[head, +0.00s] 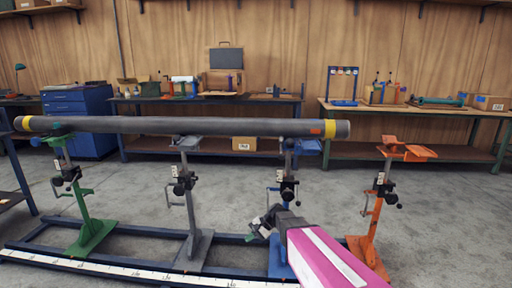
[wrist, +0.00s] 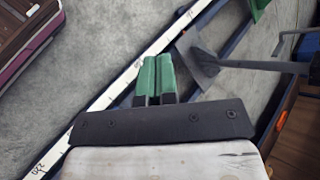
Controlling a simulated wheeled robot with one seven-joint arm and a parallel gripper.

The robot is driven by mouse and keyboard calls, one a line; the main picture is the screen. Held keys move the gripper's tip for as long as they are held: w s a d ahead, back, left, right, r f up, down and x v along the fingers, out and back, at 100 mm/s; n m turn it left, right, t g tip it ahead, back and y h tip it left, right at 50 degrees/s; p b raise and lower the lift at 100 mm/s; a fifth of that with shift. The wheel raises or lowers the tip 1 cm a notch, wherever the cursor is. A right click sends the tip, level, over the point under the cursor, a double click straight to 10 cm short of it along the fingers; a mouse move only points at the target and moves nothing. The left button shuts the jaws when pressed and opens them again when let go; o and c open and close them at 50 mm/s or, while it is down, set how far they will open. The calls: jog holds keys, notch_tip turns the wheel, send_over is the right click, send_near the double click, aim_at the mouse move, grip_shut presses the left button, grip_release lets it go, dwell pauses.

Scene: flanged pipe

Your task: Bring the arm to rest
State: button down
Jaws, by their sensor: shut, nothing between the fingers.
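My gripper (head: 262,222) is in the lower middle of the head view, in front of the blue stand, at the end of my pink and grey arm. In the wrist view its two green fingers (wrist: 155,80) are together, with nothing between them. It is above the floor rail and touches nothing that I can see. A long grey pipe (head: 180,125) with yellow bands near both ends lies level across the stands, above and behind my gripper.
A green stand (head: 85,205), a grey stand (head: 190,200), a blue stand (head: 285,185) and an orange stand (head: 375,205) rise from a blue floor frame. A white measuring strip (head: 130,272) runs along its front. Workbenches (head: 400,108) line the back wall. Floor is bare at right.

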jog(key=s+d+r+n+t+h, duration=0.1)
jog(key=s+d+h, duration=0.3)
jog(key=d, duration=0.7)
jog(key=s+d+r+n+t+h, duration=0.1)
jog(key=s+d+h, duration=0.4)
jog(key=d, duration=0.6)
jog(key=s+r+n, duration=0.1)
jog(key=s+n, duration=0.1)
jog(key=shift+s+n+h, duration=0.25)
jog(key=shift+n+h, duration=0.05)
jog(key=shift+n, duration=0.1)
